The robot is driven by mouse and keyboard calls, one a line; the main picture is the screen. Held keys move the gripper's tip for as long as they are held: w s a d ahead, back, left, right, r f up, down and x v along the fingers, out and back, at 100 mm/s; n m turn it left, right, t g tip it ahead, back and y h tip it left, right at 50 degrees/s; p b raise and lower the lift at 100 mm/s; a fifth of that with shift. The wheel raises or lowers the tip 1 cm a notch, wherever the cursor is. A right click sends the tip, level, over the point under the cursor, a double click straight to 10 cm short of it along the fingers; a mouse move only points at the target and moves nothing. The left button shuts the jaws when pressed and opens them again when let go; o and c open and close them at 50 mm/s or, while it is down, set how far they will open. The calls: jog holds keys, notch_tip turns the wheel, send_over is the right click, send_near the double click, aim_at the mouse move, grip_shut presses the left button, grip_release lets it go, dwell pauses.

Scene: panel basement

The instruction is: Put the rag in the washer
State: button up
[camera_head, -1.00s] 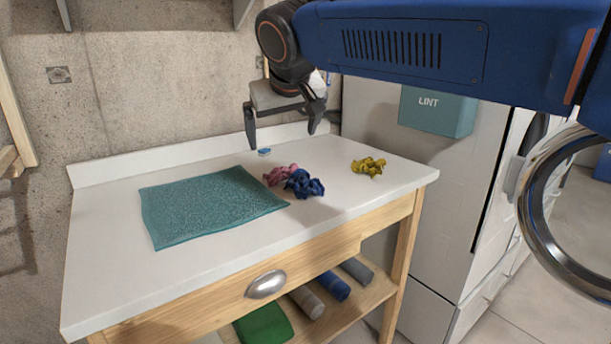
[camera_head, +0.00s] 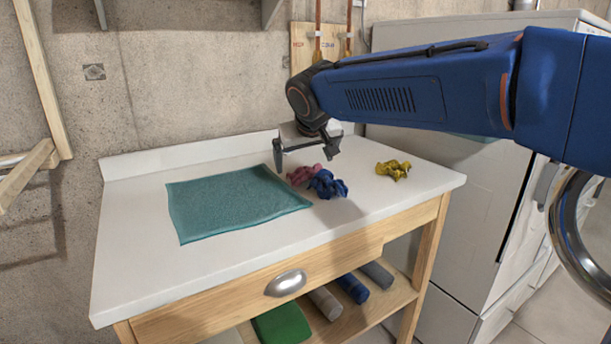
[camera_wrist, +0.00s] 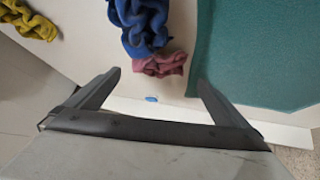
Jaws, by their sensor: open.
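Crumpled cloths lie on the white worktop: a pink one (camera_head: 301,176), a blue one (camera_head: 328,185) touching it, and a yellow one (camera_head: 393,170) apart to the right. I cannot tell which is the rag. My gripper (camera_head: 305,163) is open and empty, pointing down above and just behind the pink and blue cloths. In the wrist view, the pink cloth (camera_wrist: 160,64) and blue cloth (camera_wrist: 145,27) lie ahead between the finger lines (camera_wrist: 159,80). A white machine (camera_head: 462,205) stands right of the table, with a round chrome door ring (camera_head: 570,240) at the right edge; its opening is not visible.
A flat teal cloth or mat (camera_head: 232,203) covers the worktop's left part. A low backsplash (camera_head: 190,157) and concrete wall stand behind. The shelf below holds rolls (camera_head: 352,288) and a green item (camera_head: 277,324). The worktop's front strip is clear.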

aim_at(304, 168)
jog(key=x, duration=0.5)
jog(key=shift+d, duration=0.1)
jog(key=c, duration=1.2)
